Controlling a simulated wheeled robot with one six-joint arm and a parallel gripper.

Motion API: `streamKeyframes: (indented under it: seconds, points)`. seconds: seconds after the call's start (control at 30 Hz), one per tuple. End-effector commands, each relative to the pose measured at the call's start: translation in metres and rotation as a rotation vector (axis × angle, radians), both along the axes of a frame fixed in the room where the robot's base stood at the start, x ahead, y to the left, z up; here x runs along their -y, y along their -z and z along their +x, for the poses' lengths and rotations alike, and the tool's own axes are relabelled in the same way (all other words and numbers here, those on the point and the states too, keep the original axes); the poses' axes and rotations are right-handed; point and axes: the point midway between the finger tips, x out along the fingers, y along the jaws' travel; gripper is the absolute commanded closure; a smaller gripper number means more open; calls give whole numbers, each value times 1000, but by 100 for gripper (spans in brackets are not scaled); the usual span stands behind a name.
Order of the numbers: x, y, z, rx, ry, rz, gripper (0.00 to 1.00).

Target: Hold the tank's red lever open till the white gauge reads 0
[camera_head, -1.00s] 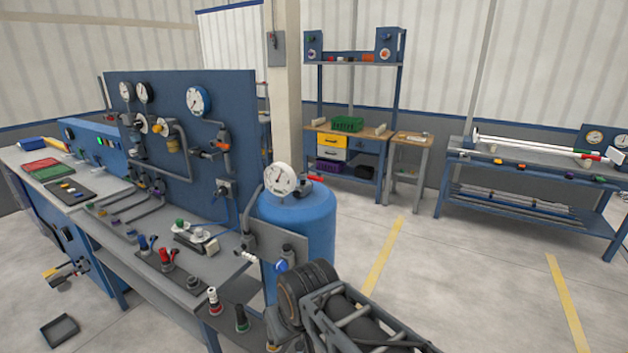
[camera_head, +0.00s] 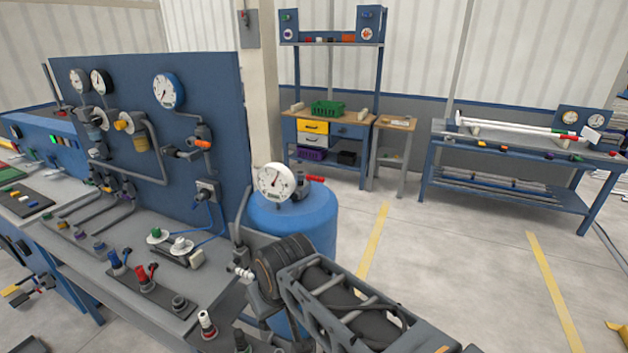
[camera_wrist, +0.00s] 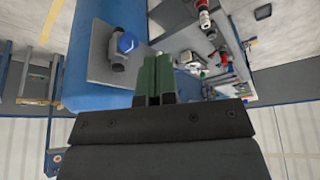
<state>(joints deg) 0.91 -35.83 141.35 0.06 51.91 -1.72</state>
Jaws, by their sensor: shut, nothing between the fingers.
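The blue tank (camera_head: 310,220) stands upright at the right end of the bench. Its white gauge (camera_head: 276,181) faces me on top. Its needle is off vertical, but the figures are too small to read. The red lever (camera_head: 314,179) sticks out to the right behind the gauge, with nothing touching it. In the wrist view my gripper (camera_wrist: 155,70) is shut and empty, its green fingers together. In the head view my arm hides the gripper.
A blue panel (camera_head: 215,95) with gauges and pipes rises left of the tank. The bench (camera_head: 120,262) holds fittings and a red-capped part (camera_head: 142,274). Shelving (camera_head: 333,130) and a blue pipe table (camera_head: 520,145) stand behind. The floor right of the tank is clear.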

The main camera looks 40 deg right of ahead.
Motion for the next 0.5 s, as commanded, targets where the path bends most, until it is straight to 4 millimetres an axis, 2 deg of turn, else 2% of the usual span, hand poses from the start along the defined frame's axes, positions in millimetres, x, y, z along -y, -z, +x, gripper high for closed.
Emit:
streamKeyframes:
  seconds: [0.17,0.3,0.4,0.5]
  points:
    - [39,-48,52,58,-71,-74,100]
    - [92,-93,97,109,-155,-176,100]
    - [131,-118,121,136,-210,-253,100]
    - [165,-137,136,150,-254,-321,100]
